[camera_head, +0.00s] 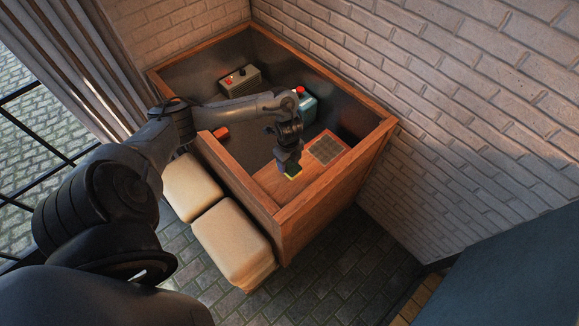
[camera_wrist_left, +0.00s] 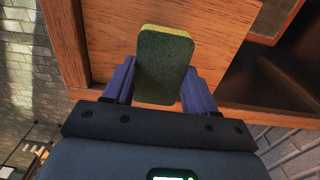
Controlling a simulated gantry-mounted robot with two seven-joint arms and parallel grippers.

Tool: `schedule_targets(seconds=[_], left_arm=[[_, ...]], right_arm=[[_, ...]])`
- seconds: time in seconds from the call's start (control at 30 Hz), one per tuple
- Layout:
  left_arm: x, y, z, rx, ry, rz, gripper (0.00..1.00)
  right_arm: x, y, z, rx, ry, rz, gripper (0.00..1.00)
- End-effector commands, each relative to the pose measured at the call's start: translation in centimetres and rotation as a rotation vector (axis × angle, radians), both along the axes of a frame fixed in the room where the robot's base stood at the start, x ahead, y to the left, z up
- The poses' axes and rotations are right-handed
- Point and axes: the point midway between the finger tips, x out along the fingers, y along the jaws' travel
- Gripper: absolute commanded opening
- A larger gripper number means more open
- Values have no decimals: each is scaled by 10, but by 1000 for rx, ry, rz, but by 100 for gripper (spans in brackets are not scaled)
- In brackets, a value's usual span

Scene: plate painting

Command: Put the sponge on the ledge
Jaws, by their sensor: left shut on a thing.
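The sponge (camera_wrist_left: 163,68), dark green with a yellow-green side, is between the fingers of my left gripper (camera_wrist_left: 160,90) in the left wrist view. My left gripper (camera_head: 292,170) is shut on it. In the head view only a small yellow-green part of the sponge (camera_head: 293,174) shows below the gripper. It is over the wooden ledge (camera_head: 268,184) at the near end of the wooden crate. I cannot tell whether the sponge touches the ledge. My right gripper is not in view.
A red-framed grey mesh panel (camera_head: 327,148) lies right of the gripper on the ledge. Inside the crate (camera_head: 216,158) are a teal container (camera_head: 307,106) with a red cap, a grey box (camera_head: 240,81) and a red-orange object (camera_head: 221,132). Tan cushioned blocks (camera_head: 232,240) stand left of the crate.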

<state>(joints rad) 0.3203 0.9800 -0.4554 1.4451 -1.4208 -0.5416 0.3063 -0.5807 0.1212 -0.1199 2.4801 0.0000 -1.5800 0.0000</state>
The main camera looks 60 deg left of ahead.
Motion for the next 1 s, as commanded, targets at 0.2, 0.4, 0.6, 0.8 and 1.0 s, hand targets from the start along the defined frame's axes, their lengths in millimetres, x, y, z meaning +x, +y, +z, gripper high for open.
schedule_targets(seconds=[0.2,0.4,0.6,0.8,1.0], left_arm=[[5,1,-7,-1,2,-1,29],[4,1,-31,0,2,1,29],[5,1,-43,1,0,1,29],[5,2,-43,1,-1,0,29],[5,2,-45,1,-1,0,66]], right_arm=[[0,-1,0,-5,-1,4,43],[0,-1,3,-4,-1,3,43],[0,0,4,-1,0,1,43],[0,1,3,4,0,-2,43],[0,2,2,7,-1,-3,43]])
